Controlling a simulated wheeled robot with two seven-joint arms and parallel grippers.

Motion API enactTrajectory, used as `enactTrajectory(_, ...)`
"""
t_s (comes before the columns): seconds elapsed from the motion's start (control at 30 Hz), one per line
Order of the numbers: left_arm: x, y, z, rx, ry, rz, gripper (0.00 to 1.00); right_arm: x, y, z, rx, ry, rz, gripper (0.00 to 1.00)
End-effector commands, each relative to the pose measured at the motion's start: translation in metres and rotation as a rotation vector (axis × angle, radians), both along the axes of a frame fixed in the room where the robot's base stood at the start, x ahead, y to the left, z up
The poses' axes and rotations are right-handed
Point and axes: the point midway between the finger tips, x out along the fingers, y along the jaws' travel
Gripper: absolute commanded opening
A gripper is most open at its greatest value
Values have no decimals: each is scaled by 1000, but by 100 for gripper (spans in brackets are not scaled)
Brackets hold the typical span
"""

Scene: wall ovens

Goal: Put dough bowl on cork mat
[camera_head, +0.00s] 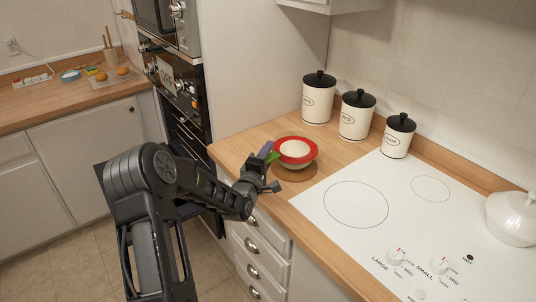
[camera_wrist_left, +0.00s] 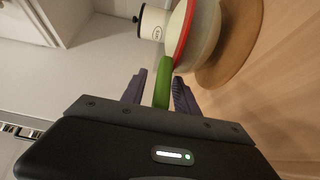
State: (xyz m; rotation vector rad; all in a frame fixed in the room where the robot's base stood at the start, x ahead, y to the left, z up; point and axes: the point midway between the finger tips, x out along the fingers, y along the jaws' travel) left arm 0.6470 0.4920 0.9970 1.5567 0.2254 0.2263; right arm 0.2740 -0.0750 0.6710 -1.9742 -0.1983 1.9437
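The dough bowl (camera_head: 310,160) has a red rim, a pale round of dough inside and a green handle (camera_wrist_left: 163,82). It stands upright and appears to rest on the round brown cork mat (camera_head: 298,176) on the wooden counter. In the left wrist view the bowl (camera_wrist_left: 203,35) overlaps the mat (camera_wrist_left: 243,45). My left gripper (camera_head: 267,157) is at the bowl's left side. Its fingers are apart, one on each side of the green handle, with a clear gap on at least one side. My right gripper is not in view.
Three cream canisters with black lids (camera_head: 318,98) stand behind the bowl. A white cooktop (camera_head: 330,190) lies to the right, with a white lidded pot (camera_head: 512,215) at the far right. Dark wall ovens (camera_head: 178,85) are left of the counter. Drawers (camera_head: 262,260) are below it.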

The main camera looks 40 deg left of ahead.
Motion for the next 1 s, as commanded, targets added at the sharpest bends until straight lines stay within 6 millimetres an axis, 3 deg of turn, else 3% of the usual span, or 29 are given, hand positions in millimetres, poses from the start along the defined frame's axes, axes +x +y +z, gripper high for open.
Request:
enactTrajectory(0.23, 0, 0, 4, 0, 0, 0, 36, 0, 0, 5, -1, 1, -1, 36)
enactTrajectory(0.33, -9, -2, 1, 1, 1, 0, 36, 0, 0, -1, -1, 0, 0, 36)
enactTrajectory(0.8, -95, -28, 1, 2, 1, 1, 36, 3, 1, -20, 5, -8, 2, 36)
enactTrajectory(1.0, -114, -33, 2, 0, 1, 1, 36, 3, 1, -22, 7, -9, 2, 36)
